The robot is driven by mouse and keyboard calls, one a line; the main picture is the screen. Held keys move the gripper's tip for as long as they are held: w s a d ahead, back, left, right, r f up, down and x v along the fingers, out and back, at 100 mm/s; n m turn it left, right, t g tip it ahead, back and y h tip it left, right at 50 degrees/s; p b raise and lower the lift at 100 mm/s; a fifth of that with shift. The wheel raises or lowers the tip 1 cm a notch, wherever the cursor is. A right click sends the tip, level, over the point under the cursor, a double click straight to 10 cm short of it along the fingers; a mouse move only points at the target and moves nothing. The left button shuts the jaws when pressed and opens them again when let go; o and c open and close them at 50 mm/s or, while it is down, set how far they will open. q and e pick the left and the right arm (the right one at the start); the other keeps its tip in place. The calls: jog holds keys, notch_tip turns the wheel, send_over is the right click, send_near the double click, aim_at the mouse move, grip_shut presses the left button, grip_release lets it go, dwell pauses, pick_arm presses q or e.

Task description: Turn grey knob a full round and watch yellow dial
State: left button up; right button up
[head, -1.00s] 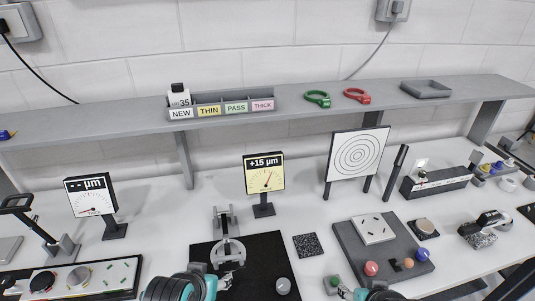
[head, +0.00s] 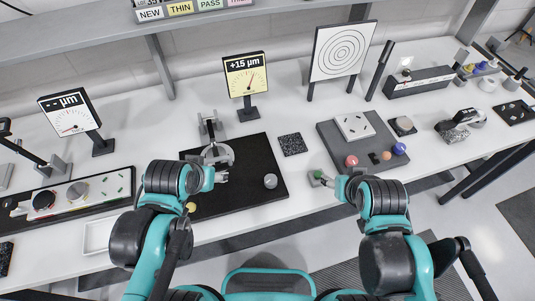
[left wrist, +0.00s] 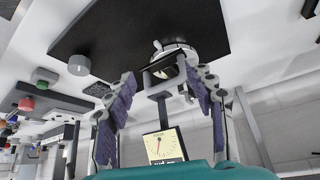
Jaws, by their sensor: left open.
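The grey knob (head: 270,181) is a short round cylinder on the right part of the black mat (head: 255,155); it also shows in the left wrist view (left wrist: 78,65). The yellow dial (head: 245,75) stands behind the mat and reads +15 µm, its needle tilted right of upright; its face is in the left wrist view (left wrist: 160,145). My left gripper (head: 221,175) is open and empty beside the round metal mirror fixture (head: 217,153), left of the knob and apart from it. My right gripper (head: 327,181) is by a small green-buttoned box; its jaws are too small to read.
A brass knob (head: 191,207) lies by my left arm. A grey board (head: 335,140) with coloured balls is at right. A white dial (head: 70,113) stands at left. A shelf (head: 100,40) runs along the back. A dark textured square (head: 292,143) lies right of the mat.

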pick_arm(q)
jog(key=w+d+r+m+g+p, duration=0.2)
jog(key=w+d+m+g+p, duration=0.15)
jog(key=d, duration=0.45)
jog(key=m+g+p, duration=0.1)
jog(key=m+g, duration=0.1)
jog(key=g, duration=0.1)
send_near(271, 179)
jog(key=shift+a+f, duration=0.2)
jog(key=shift+f, duration=0.05)
jog(key=shift+d+f, duration=0.2)
jog(key=shift+d, duration=0.1)
jog(key=shift+s+f, duration=0.1)
jog(key=shift+f, duration=0.25)
notch_tip(271, 179, down, 7)
jog(key=shift+f+b, duration=0.1)
jog(key=shift+b, duration=1.1)
jog(key=c, duration=1.2)
